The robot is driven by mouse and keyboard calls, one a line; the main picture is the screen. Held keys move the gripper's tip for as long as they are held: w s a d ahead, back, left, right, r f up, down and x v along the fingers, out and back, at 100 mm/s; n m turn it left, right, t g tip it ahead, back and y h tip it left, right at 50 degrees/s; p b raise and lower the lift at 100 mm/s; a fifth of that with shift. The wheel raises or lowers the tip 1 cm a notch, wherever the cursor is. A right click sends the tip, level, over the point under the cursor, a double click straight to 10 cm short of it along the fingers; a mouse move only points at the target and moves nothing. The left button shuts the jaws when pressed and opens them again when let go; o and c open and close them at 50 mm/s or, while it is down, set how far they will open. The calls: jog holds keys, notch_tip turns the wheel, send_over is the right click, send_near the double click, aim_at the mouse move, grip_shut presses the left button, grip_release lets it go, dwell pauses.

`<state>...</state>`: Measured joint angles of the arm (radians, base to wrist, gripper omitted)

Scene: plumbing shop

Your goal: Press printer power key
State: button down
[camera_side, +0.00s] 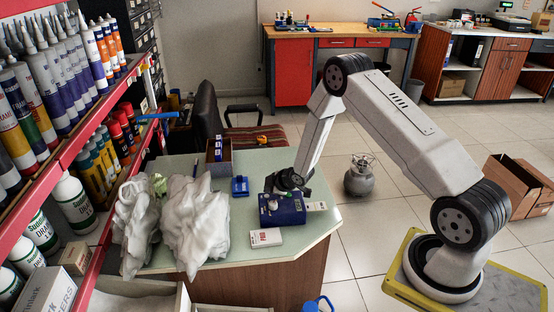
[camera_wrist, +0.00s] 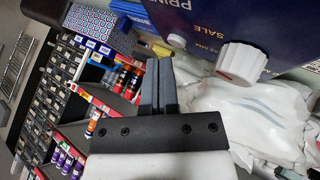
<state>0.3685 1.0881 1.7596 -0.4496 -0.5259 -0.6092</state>
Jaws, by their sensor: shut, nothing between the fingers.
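The printer is a small dark blue box (camera_side: 284,209) near the front right of the green-topped counter (camera_side: 215,262). In the wrist view its blue face (camera_wrist: 205,18) fills the top right, with partly cut-off printed words. A ribbed white knob (camera_wrist: 241,62) stands out from this face, and a smaller pale round key (camera_wrist: 177,40) lies to its left. My gripper (camera_wrist: 159,68) is shut and empty, its fingertips below and left of the smaller round key. Whether they touch the printer cannot be told. In the side view my wrist is just behind and above the printer, and the fingertips are hard to make out.
Crumpled white bags (camera_side: 190,222) cover the counter's left part. A white card box (camera_side: 265,238) lies before the printer, a blue item (camera_side: 240,186) left of it. An open bin (camera_side: 219,160) stands behind. Shelves of tubes (camera_side: 75,80) line the left.

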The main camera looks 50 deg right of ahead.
aim_at(269, 197)
jog(key=shift+r, duration=0.15)
jog(key=shift+r, duration=2.85)
jog(key=shift+r, duration=0.1)
jog(key=s+a+r+m+g, duration=0.2)
jog(key=s+a+r, duration=0.2)
jog(key=s, duration=0.4)
jog(key=s+a+r+m+g, duration=0.2)
jog(key=s+a+r, duration=0.3)
jog(key=s, duration=0.3)
jog(key=s+a+r+m+g, duration=0.2)
jog(key=s+a+r+m, duration=0.2)
jog(key=s+a, duration=0.3)
jog(key=shift+s+r+g, duration=0.15)
jog(key=shift+s+g, duration=0.15)
jog(key=shift+s, duration=0.1)
